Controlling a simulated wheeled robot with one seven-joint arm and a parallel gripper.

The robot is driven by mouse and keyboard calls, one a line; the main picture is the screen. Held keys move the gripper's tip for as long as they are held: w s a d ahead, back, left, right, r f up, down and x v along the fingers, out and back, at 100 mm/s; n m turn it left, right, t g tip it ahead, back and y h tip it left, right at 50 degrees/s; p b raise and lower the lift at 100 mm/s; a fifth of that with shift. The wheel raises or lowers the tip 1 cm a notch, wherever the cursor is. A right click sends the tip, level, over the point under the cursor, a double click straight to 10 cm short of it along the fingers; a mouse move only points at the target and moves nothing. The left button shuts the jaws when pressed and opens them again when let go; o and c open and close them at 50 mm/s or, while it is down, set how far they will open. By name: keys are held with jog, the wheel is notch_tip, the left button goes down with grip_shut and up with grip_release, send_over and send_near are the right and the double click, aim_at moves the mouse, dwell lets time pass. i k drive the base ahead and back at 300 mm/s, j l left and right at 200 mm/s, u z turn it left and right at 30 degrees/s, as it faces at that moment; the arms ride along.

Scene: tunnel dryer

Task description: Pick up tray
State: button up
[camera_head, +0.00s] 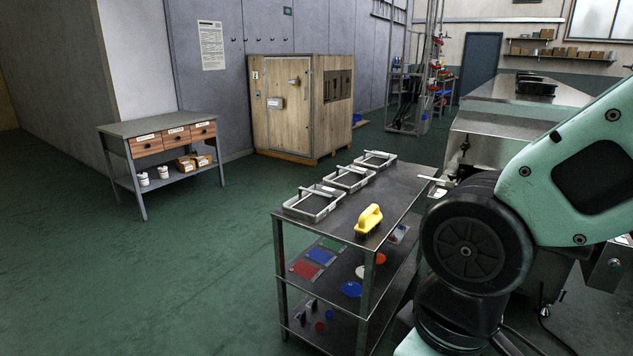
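Three shallow grey trays stand in a row on the top of a metal cart (395,196). The near tray (313,214) is at the cart's left front, the middle tray (349,187) is behind it, and the far tray (376,166) is near the back edge. Each has a bar handle across it and a dark inside. A dark tray-like object (536,88) lies on the steel machine at the upper right. My arm fills the right side, but I cannot make out my gripper's fingers, so its state does not show.
A yellow-handled brush (369,219) lies on the cart, close to the near tray. Coloured items fill the lower shelves. A steel machine (483,125) stands right of the cart. A drawer table (128,129) and a wooden cabinet (285,135) stand behind. Green floor at left is clear.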

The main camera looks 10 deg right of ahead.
aim_at(349, 179)
jog(key=i+l+z, duration=0.2)
jog(key=i+z, duration=0.7)
jog(key=i+l+u, duration=0.35)
jog(key=i+u, duration=0.15)
jog(key=i, duration=0.25)
jog(key=i+l+u, duration=0.25)
jog(key=i+u, duration=0.2)
jog(key=i+l+u, duration=0.45)
jog(key=k+j, duration=0.1)
